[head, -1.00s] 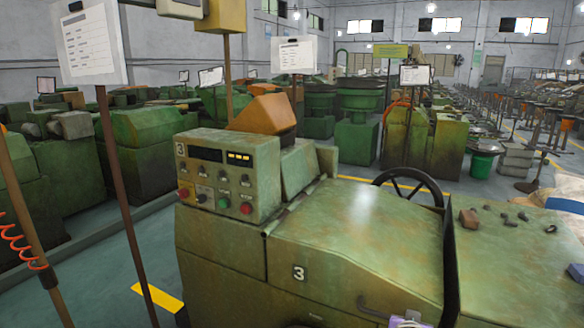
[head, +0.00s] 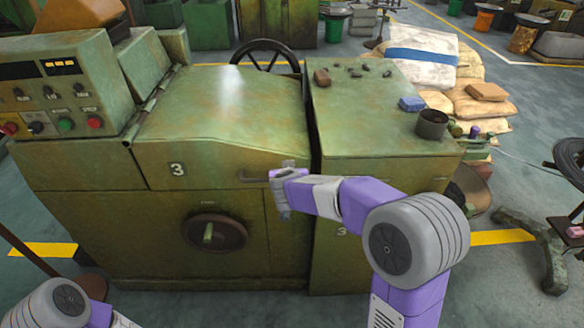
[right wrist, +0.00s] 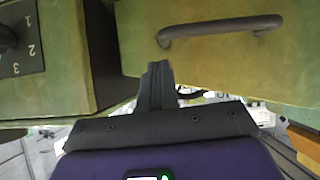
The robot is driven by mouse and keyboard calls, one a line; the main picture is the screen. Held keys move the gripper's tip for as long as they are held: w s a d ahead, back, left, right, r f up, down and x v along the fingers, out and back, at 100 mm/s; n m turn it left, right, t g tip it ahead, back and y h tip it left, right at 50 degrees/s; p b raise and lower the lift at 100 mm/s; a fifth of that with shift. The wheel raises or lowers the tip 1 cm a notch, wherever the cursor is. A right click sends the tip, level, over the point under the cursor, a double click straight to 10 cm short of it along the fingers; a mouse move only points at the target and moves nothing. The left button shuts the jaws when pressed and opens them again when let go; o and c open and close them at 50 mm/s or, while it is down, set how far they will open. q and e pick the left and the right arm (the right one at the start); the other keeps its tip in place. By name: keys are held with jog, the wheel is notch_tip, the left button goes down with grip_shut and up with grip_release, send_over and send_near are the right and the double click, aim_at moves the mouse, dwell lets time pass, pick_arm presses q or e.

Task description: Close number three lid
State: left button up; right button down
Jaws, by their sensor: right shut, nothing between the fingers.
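The number three lid (head: 220,105) is a worn green cover that lies down over the machine's body, with a "3" on its front. A grey bar handle (head: 252,177) sits on its front edge; the bar also shows in the right wrist view (right wrist: 220,29). My right gripper (head: 284,213) is in front of the machine, just right of and below the handle. In the right wrist view its fingers (right wrist: 157,80) are together and empty, apart from the bar. My left gripper is out of view; only part of my left arm shows at the bottom left.
A control panel (head: 55,82) with buttons stands at the left. A black handwheel (head: 268,57) is behind the lid. The green top at right holds a blue block (head: 412,103) and a dark cup (head: 432,124). Sacks (head: 425,60) lie beyond. A round knob (head: 214,232) is on the front.

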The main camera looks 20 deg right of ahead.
jog(key=d+v, duration=0.1)
jog(key=v, duration=0.9)
jog(key=shift+s+r+p, duration=0.3)
jog(key=shift+r+p, duration=0.05)
jog(key=shift+r, duration=0.05)
jog(key=shift+d, duration=0.15)
jog(key=w+d+f+b, duration=0.1)
jog(key=w+f+b, duration=0.1)
jog(key=w+f, duration=0.7)
jog(key=shift+f, duration=0.3)
jog(key=shift+d, duration=0.1)
